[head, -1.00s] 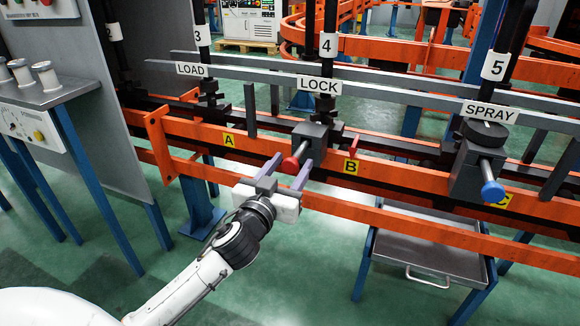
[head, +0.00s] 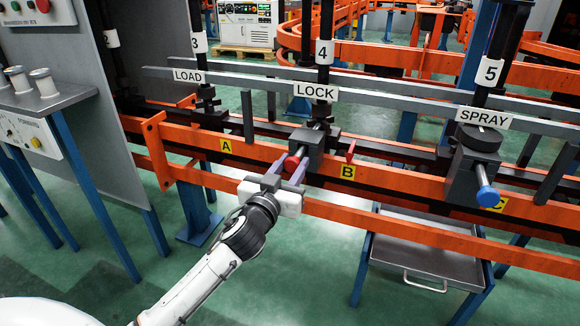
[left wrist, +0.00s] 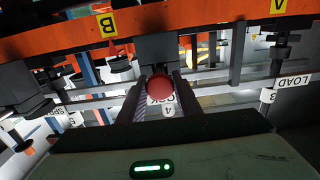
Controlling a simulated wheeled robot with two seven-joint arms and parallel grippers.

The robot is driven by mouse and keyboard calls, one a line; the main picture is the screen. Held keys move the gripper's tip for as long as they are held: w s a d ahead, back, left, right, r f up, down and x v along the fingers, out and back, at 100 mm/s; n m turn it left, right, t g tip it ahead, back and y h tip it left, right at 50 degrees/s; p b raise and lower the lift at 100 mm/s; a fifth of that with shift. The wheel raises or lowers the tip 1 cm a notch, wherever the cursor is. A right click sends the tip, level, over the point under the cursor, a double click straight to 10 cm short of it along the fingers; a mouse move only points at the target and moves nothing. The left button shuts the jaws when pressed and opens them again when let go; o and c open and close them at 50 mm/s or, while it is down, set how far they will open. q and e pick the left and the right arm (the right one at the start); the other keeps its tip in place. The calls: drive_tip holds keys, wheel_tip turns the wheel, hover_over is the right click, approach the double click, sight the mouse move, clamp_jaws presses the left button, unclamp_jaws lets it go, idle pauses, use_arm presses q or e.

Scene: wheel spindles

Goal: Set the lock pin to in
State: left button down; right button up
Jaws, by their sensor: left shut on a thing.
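The lock pin (head: 291,163) has a red round knob on a grey shaft and sticks out of a dark block (head: 306,146) under the LOCK sign. My left gripper (head: 288,168) is shut on the red knob, with one finger on each side of it. In the left wrist view the knob (left wrist: 160,88) sits between the two fingers, in front of the dark block. Part of the shaft shows behind the knob in the head view. My right gripper is in neither view.
An orange rail (head: 240,146) with yellow A, B and C labels runs behind the gripper. A blue-knobbed pin (head: 487,197) stands at the SPRAY station on the right. A grey tray table (head: 425,250) is below the rail. A grey panel and bench are at left.

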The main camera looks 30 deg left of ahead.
use_arm(q)
drive_tip(key=c, duration=1.6)
unclamp_jaws()
drive_tip(key=shift+w+a+r, duration=0.1)
drive_tip(key=shift+r, duration=0.05)
drive_tip(key=shift+c, duration=0.2)
drive_tip(key=o, duration=0.3)
drive_tip(key=shift+w, duration=0.1)
drive_tip(key=shift+o, duration=0.2)
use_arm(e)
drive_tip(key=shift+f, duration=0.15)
use_arm(q)
drive_tip(key=shift+s+d, duration=0.2)
drive_tip(key=shift+s, duration=0.4)
drive_tip(key=p+v, duration=0.1)
drive_tip(key=v, duration=0.8)
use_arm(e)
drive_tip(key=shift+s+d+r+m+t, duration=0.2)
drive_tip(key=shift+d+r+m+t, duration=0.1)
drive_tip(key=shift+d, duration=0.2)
